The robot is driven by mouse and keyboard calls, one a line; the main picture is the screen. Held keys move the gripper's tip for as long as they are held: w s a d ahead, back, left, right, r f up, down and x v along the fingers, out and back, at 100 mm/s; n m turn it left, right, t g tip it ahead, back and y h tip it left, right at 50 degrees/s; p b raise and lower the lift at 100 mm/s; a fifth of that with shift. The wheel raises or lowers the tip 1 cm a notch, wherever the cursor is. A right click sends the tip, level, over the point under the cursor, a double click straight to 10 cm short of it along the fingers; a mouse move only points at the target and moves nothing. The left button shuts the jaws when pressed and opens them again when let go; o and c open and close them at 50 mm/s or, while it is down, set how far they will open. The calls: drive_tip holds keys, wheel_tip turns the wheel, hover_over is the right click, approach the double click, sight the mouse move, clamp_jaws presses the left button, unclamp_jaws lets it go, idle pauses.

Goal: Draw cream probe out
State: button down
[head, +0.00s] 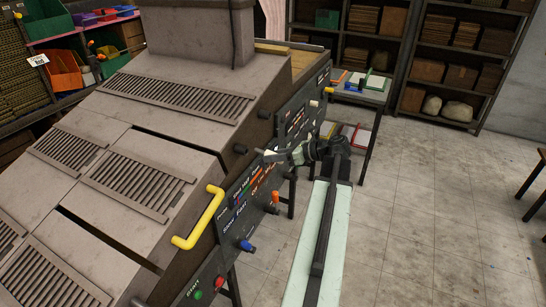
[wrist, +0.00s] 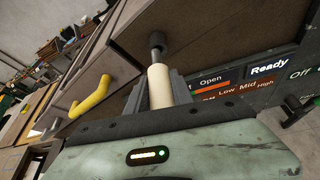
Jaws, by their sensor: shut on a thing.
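The cream probe (wrist: 160,86) is a smooth pale cylinder in the middle of the wrist view. A thin dark shaft runs from its far end to a dark round socket (wrist: 156,41) on the machine's side. My gripper (wrist: 158,92) is shut on the cream probe, with a dark finger on each side of it. In the head view my gripper (head: 276,155) is at the side of the grey machine (head: 150,110), above the control panel. The probe is small and hard to make out there. How deep the shaft sits in the socket is hidden.
A yellow handle (head: 201,218) sticks out from the machine, left of my gripper. Orange (head: 275,198) and blue (head: 246,245) knobs project from the panel below. A small table (head: 360,92) stands beyond the machine.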

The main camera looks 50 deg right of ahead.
drive_tip(key=shift+r+p, duration=2.9)
drive_tip(key=shift+r, duration=0.25)
drive_tip(key=shift+f, duration=0.1)
